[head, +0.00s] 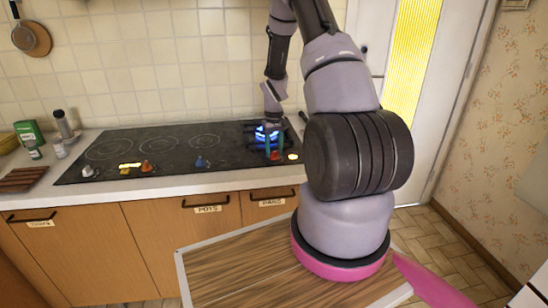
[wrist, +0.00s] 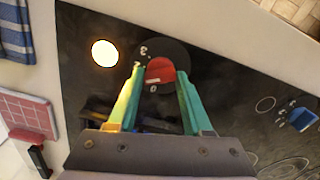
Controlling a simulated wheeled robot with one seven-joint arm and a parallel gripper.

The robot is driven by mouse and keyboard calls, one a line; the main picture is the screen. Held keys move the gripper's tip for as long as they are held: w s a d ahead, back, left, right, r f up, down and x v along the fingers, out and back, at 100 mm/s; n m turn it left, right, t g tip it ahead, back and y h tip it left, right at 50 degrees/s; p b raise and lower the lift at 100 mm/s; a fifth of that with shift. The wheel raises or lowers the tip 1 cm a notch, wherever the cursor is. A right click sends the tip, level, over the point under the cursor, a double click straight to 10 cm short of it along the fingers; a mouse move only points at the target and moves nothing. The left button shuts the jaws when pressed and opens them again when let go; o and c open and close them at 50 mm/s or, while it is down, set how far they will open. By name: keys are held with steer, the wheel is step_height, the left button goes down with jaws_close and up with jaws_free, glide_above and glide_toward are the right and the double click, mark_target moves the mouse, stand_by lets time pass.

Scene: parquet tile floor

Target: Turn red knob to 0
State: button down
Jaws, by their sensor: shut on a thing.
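The red knob (wrist: 160,70) sits on a round dark dial on the black stovetop. In the wrist view a "3" shows above left of it and a "0" just below it. A pale mark on the knob's lower edge lies close to the "0". My gripper (wrist: 160,75) is shut on the red knob, one teal finger on each side. In the head view the red knob (head: 274,155) shows small between the fingertips at the stove's right front. The burner behind it shows a blue flame (head: 266,134).
A blue knob (head: 200,162), an orange knob (head: 146,167) and a white knob (head: 88,172) stand along the stove's front edge to the left. A round lit lamp (wrist: 104,53) is beside the dial. A green box (head: 28,132) and jars stand at the counter's far left.

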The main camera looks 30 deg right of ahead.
steer(key=shift+a, duration=0.1)
steer(key=n, duration=0.4)
steer(key=shift+n, duration=2.1)
steer(key=n, duration=0.3)
steer(key=shift+c, duration=2.4)
jaws_free()
